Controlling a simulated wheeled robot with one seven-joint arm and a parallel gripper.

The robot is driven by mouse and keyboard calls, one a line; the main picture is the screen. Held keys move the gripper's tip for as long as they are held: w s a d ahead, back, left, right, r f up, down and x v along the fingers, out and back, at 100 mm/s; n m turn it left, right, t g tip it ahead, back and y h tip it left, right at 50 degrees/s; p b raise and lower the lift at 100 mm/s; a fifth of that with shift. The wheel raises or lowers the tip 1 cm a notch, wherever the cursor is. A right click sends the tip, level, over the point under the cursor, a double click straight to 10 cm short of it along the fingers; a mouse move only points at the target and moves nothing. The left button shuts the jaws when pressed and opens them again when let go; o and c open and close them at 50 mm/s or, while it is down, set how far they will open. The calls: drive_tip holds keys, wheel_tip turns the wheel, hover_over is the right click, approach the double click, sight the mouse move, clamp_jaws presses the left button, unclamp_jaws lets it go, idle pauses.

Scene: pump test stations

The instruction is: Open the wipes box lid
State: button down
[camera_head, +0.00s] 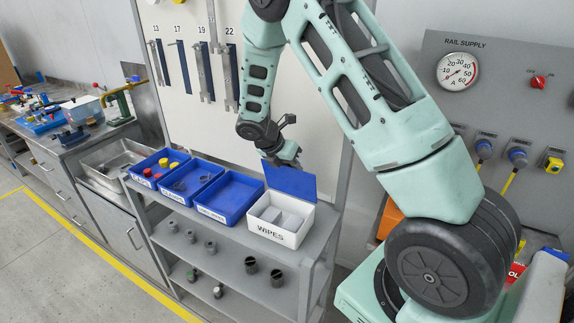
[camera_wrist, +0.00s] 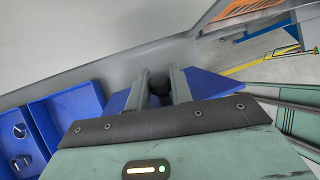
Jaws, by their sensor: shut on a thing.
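The white wipes box (camera_head: 281,237), marked WIPES, stands at the right end of the shelf top. Its blue lid (camera_head: 291,181) stands raised at the back edge, and grey-white wipes (camera_head: 282,219) show inside. In the wrist view the blue lid (camera_wrist: 206,84) lies beyond and beside my fingers. My gripper (camera_wrist: 160,88) is shut on a dark round knob (camera_wrist: 159,80) at the lid. The box body is not clearly visible in the wrist view.
Blue bins (camera_head: 229,198) stand left of the box, the nearest one empty. A tool panel (camera_head: 160,60) with hanging wrenches rises behind the shelf. Several grey cylindrical parts (camera_head: 250,265) stand on the lower shelves. A gauge panel (camera_head: 520,90) is at the right.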

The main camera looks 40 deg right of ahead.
drive_tip(key=shift+w+d+f, duration=0.1)
drive_tip(key=shift+w+d, duration=0.15)
drive_tip(key=shift+d, duration=0.4)
drive_tip(key=shift+w+d+f, duration=0.1)
drive_tip(key=shift+w+d, duration=0.1)
drive_tip(key=shift+d, duration=0.4)
drive_tip(key=shift+w+d+f, duration=0.1)
drive_tip(key=shift+w+d, duration=0.15)
drive_tip(key=shift+d, duration=0.4)
drive_tip(key=c, duration=1.3)
unclamp_jaws()
drive_tip(key=shift+f, duration=0.1)
drive_tip(key=b+v, duration=0.4)
drive_tip(key=v, duration=1.3)
drive_tip(key=shift+a+r, duration=0.15)
drive_tip(key=shift+r, duration=0.1)
